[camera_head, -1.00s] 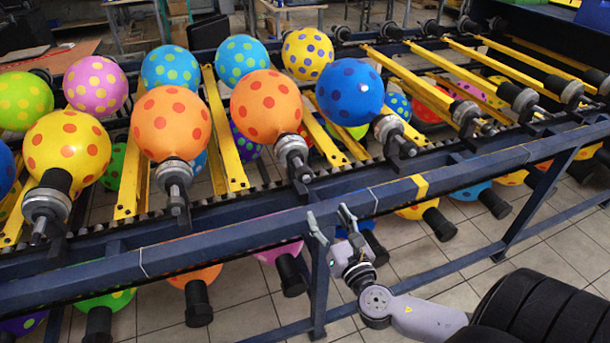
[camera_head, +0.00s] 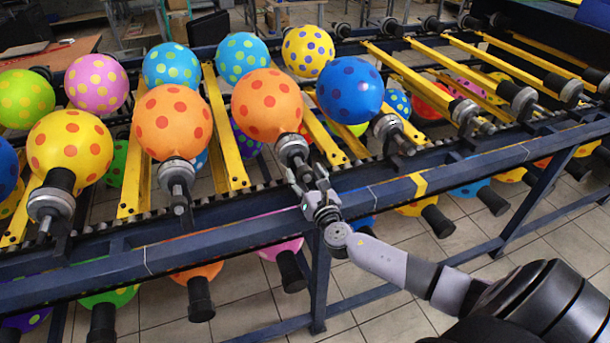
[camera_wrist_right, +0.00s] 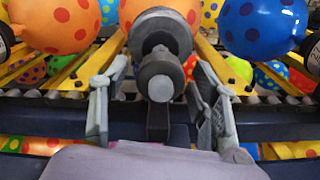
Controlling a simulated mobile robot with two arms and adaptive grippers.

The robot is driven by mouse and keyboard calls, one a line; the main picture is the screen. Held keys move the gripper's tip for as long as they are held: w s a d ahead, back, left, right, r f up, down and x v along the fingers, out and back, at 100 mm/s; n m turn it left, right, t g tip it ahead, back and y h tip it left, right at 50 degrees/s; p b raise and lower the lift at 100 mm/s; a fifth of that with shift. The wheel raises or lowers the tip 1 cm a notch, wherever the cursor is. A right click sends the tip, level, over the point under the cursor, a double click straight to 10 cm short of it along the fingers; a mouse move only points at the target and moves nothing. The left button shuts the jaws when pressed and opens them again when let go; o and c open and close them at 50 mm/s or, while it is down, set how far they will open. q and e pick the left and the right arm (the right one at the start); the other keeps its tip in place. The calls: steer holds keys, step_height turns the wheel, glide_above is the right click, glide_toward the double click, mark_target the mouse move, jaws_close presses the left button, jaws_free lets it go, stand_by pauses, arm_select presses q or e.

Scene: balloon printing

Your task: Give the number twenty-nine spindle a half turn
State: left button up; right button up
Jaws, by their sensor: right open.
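The spindle (camera_head: 293,150) in front of my right gripper carries an orange balloon (camera_head: 267,105) with red dots. No number can be read on it, so I cannot tell if it is number twenty-nine. In the right wrist view its round grey end (camera_wrist_right: 161,78) fills the middle. My right gripper (camera_head: 306,178) is open at the near side of that spindle. In the wrist view one finger stands to the left and one to the right of the spindle end, with gaps on both sides. My left gripper is not in view.
A blue rail (camera_head: 240,230) runs along the rack's front, below the right gripper. Neighbouring spindles hold another orange balloon (camera_head: 171,121) on the left and a blue balloon (camera_head: 349,91) on the right. Several empty spindles (camera_head: 518,98) are farther right. More balloons hang below.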

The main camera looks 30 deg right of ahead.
steer(key=shift+c, duration=0.6)
steer(key=c, duration=1)
steer(key=shift+c, duration=0.3)
